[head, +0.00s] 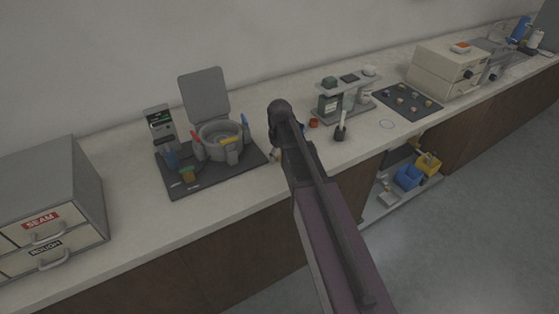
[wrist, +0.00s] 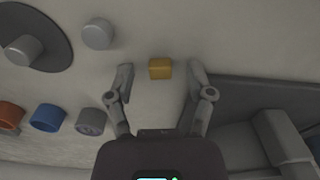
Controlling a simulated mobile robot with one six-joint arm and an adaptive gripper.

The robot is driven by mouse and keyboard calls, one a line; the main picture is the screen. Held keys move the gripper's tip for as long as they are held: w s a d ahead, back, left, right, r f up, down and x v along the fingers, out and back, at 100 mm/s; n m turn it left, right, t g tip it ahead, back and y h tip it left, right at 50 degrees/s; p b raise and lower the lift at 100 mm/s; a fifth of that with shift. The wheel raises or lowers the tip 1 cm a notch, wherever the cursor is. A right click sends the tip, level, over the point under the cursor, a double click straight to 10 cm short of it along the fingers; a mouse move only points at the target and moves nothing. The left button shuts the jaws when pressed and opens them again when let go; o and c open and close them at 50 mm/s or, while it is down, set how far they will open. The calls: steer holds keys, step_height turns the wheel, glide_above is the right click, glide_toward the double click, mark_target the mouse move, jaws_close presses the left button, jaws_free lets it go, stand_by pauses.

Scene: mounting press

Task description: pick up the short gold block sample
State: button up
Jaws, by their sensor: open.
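The gold block (wrist: 160,69) sits on the pale counter in the wrist view, seen from above as a small yellow-gold square. My gripper (wrist: 160,77) is open, with one finger on each side of the block and a gap between each finger and it. I cannot tell how high the fingertips are above the counter. In the head view my arm covers most of this spot, and the gripper is largely hidden behind it.
In the wrist view a grey cylinder (wrist: 98,33) stands left of the block, with blue (wrist: 47,117) and orange (wrist: 11,115) pieces lower left. A dark mat (wrist: 270,92) lies to the right. The mounting press (head: 221,138) stands left of my arm, a bottle rack (head: 347,92) to the right.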

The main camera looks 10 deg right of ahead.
mark_target(280, 157)
stand_by(0.4)
jaws_close()
steer(key=shift+r, duration=0.1)
step_height(280, 157, up, 3)
steer(key=p, duration=0.3)
steer(key=s+r+p, duration=0.2)
steer(key=s, duration=1.4)
stand_by(0.7)
